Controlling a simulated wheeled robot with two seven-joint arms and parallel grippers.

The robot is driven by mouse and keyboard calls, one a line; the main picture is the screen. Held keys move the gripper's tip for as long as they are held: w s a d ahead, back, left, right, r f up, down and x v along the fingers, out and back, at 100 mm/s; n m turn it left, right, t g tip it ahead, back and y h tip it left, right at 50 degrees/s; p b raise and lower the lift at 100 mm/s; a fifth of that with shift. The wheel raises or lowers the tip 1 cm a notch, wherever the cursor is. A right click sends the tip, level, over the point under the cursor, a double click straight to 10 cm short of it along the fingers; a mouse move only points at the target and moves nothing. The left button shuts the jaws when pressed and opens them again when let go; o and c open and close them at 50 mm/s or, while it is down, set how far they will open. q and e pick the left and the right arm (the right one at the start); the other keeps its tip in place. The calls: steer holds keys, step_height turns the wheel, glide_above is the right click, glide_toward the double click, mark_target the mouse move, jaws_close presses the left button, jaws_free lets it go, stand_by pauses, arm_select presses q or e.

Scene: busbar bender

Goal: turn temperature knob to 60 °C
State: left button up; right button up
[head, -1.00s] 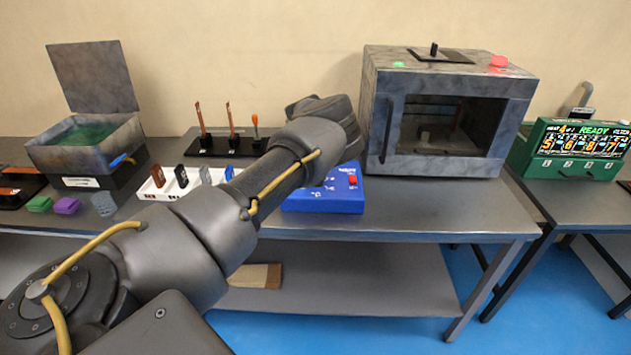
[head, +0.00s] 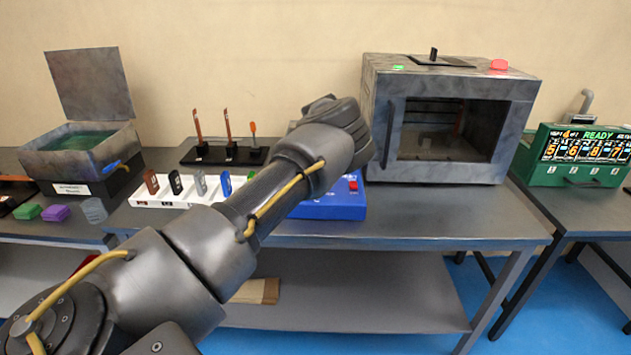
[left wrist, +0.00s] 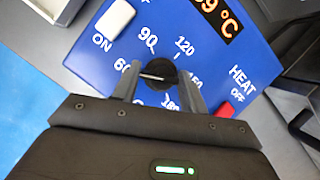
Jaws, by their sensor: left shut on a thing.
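The blue control box (head: 335,205) stands on the middle table, partly hidden behind my left arm. The left wrist view shows its blue face (left wrist: 95,50) with a printed dial and the round black temperature knob (left wrist: 160,70). My left gripper (left wrist: 157,85) is shut on the knob, one finger on each side. A pale pointer line on the knob points left in this view, roughly toward the 60 mark (left wrist: 122,67), which a finger partly covers. The orange display (left wrist: 218,18) is cut off and ends in "9 °C". My right gripper is not in view.
The box has a red HEAT switch (left wrist: 225,110) and a white switch (left wrist: 115,18). A grey oven (head: 450,120) stands to the right. A white rack (head: 145,192) of coloured pieces and a black stand (head: 190,157) are to the left.

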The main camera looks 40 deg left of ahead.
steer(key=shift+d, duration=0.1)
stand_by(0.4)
arm_select(q)
steer(key=o, duration=1)
steer(key=shift+r, duration=0.1)
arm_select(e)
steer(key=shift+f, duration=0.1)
arm_select(q)
steer(key=b+v, duration=0.2)
steer(key=v, duration=0.8)
steer(key=shift+d+r, duration=0.15)
steer(key=shift+r, duration=0.15)
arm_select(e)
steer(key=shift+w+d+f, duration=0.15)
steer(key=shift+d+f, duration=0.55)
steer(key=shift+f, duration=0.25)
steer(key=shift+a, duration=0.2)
